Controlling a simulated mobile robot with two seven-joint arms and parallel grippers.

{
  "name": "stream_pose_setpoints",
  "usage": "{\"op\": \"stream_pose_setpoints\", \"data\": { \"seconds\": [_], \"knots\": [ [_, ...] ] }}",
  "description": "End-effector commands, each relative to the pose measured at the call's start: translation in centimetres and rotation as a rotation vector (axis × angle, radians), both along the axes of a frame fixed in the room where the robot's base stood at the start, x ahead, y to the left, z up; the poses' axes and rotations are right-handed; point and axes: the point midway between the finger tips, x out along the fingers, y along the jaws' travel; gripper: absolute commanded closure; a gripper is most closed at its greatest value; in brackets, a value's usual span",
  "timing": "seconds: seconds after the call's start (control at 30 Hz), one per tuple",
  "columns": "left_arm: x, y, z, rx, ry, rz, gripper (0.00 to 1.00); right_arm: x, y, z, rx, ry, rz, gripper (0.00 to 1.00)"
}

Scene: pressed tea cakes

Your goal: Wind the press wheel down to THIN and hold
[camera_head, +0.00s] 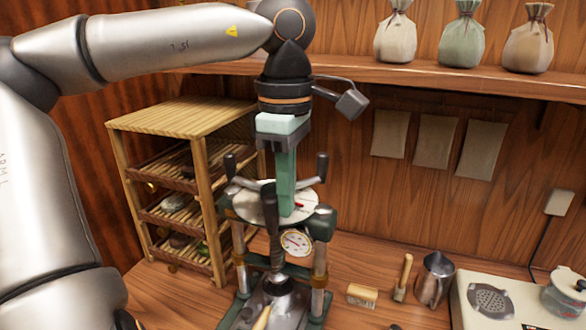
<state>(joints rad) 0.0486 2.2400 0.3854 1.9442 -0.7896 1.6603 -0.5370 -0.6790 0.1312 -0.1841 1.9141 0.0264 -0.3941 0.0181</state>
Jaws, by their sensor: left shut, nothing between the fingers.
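The tea press (321,258) stands on the counter, with a green frame and metal posts. Its press wheel has dark upright handles (270,208) on spokes. A pale round dial (248,207) with a red mark lies at the wheel; its lettering is too small to read. A small gauge (296,242) with a reddish needle hangs below it. My left gripper (289,213) points straight down over the wheel, shut and empty, its green fingers reaching to the dial among the handles. I cannot tell whether the fingers touch a handle. My right gripper is out of view.
A wooden rack (180,117) with slatted trays stands left of the press. A small brush (361,296), a wooden-handled tool (403,277), a metal jug (434,278) and a hot plate (500,300) are to the right. A shelf (440,78) with cloth bags runs above.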

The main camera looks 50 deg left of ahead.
Motion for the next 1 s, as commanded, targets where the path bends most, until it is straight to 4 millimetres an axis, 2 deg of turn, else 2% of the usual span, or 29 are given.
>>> {"op": "stream_pose_setpoints", "data": {
  "seconds": [0.47,1.0],
  "knots": [
    [-1.2,0.8,0.0,0.003,0.003,0.000,1.00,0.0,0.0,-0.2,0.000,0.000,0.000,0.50],
    [0.0,-0.5,0.1,0.002,0.002,0.000,1.00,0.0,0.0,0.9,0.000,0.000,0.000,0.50]
  ]
}}
